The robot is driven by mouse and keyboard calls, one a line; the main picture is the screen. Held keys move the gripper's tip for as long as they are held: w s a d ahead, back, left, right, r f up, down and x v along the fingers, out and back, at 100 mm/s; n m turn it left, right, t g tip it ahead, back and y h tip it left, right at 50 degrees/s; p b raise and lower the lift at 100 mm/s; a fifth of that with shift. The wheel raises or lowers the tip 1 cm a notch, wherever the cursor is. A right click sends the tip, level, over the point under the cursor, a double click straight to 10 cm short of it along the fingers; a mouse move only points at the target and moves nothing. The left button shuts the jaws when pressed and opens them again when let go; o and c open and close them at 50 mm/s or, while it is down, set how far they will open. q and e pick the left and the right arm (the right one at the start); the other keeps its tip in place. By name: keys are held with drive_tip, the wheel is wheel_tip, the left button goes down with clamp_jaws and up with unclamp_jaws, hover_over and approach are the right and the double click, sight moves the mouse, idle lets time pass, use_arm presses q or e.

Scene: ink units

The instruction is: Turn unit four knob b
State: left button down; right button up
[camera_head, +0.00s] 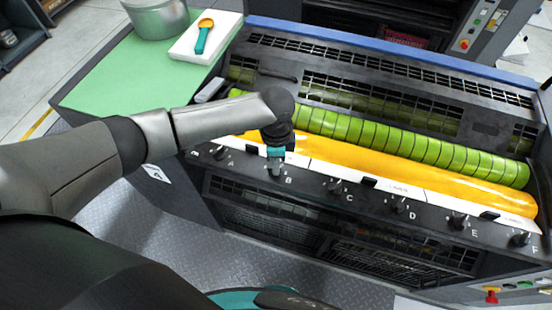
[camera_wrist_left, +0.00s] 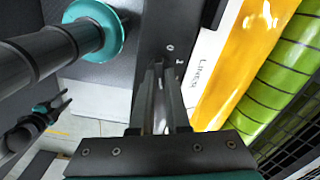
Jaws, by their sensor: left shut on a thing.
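The printing unit carries a dark front rail (camera_head: 310,183) with a row of knobs lettered A to F. A white sign (camera_head: 157,173) on its side seems to read 4. My left gripper (camera_head: 275,168) comes down on the rail beside the letter B (camera_head: 288,181). Its fingers (camera_wrist_left: 162,95) are shut on knob b, which they mostly hide in both views. The knob's angle cannot be read. Knob C (camera_head: 335,187) stands free to the right. My right gripper (camera_wrist_left: 62,101) shows small in the left wrist view, its fingers apart and empty.
A yellow inked roller (camera_head: 420,175) and a green roller (camera_head: 400,139) lie behind the rail. The floor in front is clear.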

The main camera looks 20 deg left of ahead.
use_arm(q)
drive_tip(key=shift+m, duration=0.3)
drive_tip(key=c, duration=0.9)
unclamp_jaws()
wheel_tip(320, 180, up, 15)
drive_tip(key=shift+r, duration=0.15)
